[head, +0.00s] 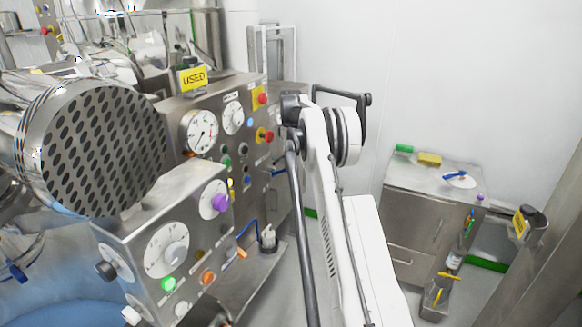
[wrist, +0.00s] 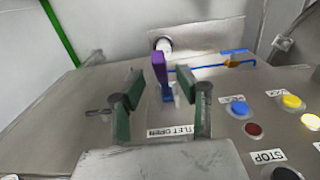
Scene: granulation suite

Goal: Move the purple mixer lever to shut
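In the wrist view a purple lever handle (wrist: 160,68) stands upright above a blue part on a grey metal panel. A label reading "OUTLET OPEN" (wrist: 172,131) is on the panel in front of it. My gripper (wrist: 159,78) is open, with one green-padded finger on each side of the lever in the picture. The fingers look apart from the lever; I cannot tell the depth between them. In the head view a purple knob (head: 221,202) sits on a white dial of the front control box. I cannot tell whether it is the same purple part.
Buttons, including a yellow one (wrist: 292,102) and a dark red one (wrist: 254,129), lie right of the lever. A blue rod (wrist: 208,66) runs behind it. In the head view a perforated steel drum (head: 95,150) is at left and a steel cabinet (head: 415,222) at right.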

